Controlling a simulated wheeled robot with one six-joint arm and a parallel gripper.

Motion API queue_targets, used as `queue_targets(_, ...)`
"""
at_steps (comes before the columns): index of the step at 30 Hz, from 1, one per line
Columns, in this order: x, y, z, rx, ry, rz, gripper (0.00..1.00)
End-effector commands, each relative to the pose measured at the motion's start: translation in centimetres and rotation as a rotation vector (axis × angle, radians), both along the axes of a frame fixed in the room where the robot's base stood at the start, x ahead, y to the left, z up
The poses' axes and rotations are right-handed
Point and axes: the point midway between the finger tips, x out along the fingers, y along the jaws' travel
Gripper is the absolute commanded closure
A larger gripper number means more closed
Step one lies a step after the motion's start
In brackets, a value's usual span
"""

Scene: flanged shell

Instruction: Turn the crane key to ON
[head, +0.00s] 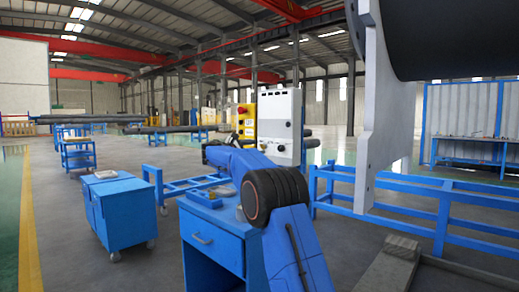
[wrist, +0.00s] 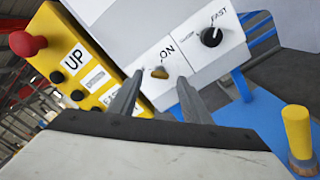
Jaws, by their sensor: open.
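The crane key (wrist: 159,72) is a small brass-yellow piece on a pale plate, beside the printed word ON, in the wrist view. My gripper (wrist: 160,77) is open, with one grey fingertip to each side of the key in the picture. I cannot tell whether the fingers touch it or how far off they are. The white control box (head: 279,115) that carries the plate stands beyond my blue arm in the head view. The key cannot be made out there, and my gripper is hidden behind the arm.
A yellow pendant (wrist: 88,70) with a red button (wrist: 27,44) is close on the left. A FAST dial (wrist: 211,37) is to the right of the key. A yellow-handled brush (wrist: 298,130) is at the lower right. A blue cabinet (head: 212,240) stands below the box.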

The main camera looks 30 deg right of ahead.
Motion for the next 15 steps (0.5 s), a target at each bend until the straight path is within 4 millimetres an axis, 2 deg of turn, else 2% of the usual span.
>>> queue_targets(6, 0.7, -2.0, 0.1, 0.000, 0.000, 0.000, 0.56)
queue_targets(15, 0.9, -2.4, 0.0, 0.000, 0.000, 0.000, 0.56)
